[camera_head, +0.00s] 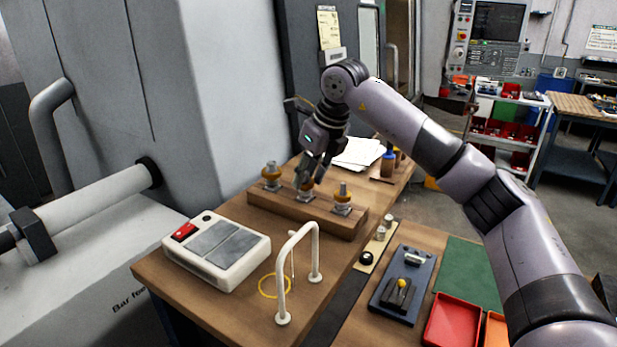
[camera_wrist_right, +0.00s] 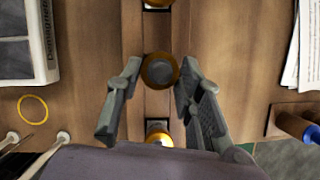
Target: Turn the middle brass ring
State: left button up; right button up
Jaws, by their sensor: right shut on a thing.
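Three brass rings sit on upright posts in a row on a wooden block (camera_head: 262,212). The left brass ring (camera_head: 271,184) and the right brass ring (camera_head: 342,208) stand clear in the head view. The middle brass ring (camera_head: 304,187) is partly hidden behind my right gripper (camera_head: 309,182). In the right wrist view the middle ring (camera_wrist_right: 160,70) lies between the two fingers of my right gripper (camera_wrist_right: 158,80), which points down and is shut on it. The other two rings show partly at the top (camera_wrist_right: 157,3) and bottom (camera_wrist_right: 158,138) of that view. My left gripper is not in view.
A white box with grey panels (camera_head: 217,250) stands on the bench to the left. A white bent-tube frame (camera_head: 284,270) and a yellow loop (camera_head: 274,286) are in front. White papers (camera_head: 358,153) lie behind. A red tray (camera_head: 453,320) is at the front right.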

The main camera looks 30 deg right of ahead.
jog(key=shift+r, duration=0.1)
jog(key=o, duration=1.2)
jog(key=shift+c, duration=0.2)
jog(key=v, duration=1.2)
jog(key=shift+s+a, duration=0.1)
